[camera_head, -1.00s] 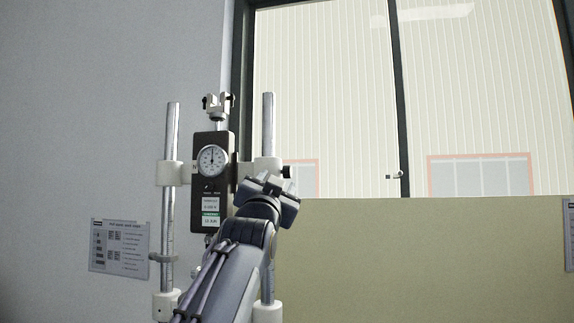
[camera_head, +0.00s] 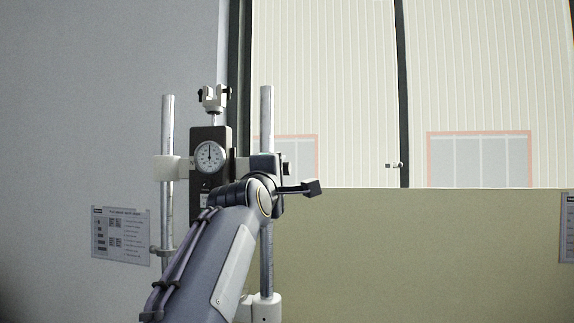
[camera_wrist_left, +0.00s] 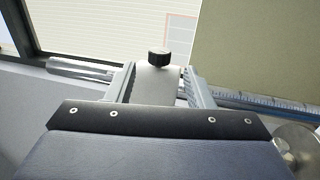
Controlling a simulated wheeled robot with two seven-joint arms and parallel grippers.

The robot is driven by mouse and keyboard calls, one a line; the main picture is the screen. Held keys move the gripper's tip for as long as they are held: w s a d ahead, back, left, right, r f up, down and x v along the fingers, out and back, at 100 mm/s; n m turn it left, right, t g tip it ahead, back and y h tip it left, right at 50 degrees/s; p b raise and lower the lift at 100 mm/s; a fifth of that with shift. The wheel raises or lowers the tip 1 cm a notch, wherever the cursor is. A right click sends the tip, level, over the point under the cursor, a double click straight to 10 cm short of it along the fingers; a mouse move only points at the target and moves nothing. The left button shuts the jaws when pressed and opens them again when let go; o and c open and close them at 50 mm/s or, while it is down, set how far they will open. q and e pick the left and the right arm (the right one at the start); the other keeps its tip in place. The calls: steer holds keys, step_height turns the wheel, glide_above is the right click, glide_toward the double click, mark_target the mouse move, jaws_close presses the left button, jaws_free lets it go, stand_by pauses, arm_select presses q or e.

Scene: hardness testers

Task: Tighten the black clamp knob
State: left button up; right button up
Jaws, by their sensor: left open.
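The black clamp knob (camera_head: 287,168) sticks out to the right of the right post's clamp in the head view, partly hidden by my gripper. In the left wrist view the knob (camera_wrist_left: 158,57) shows as a ribbed black cap on a pale clamp block (camera_wrist_left: 156,84). My left gripper (camera_head: 289,178) is open, with one finger in front of the right post and the other out to the right. In the wrist view its fingers (camera_wrist_left: 158,76) stand on either side of the clamp block, and the knob lies between and just beyond the tips. Contact cannot be told.
A tester with a round dial gauge (camera_head: 209,157) is held between the left post (camera_head: 167,130) and right post (camera_head: 266,120). A printed sheet (camera_head: 121,236) hangs at left. The space right of the posts is clear before the olive panel (camera_head: 420,250).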

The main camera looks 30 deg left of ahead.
mark_target(285, 169)
arm_select(q)
steer(key=p+x, duration=0.4)
steer(key=x, duration=0.1)
steer(key=shift+w+a+r, duration=0.15)
steer(key=shift+w+r, duration=0.1)
steer(key=shift+w, duration=0.05)
steer(key=shift+w+a, duration=0.15)
steer(key=shift+w, duration=0.55)
steer(key=c, duration=0.9)
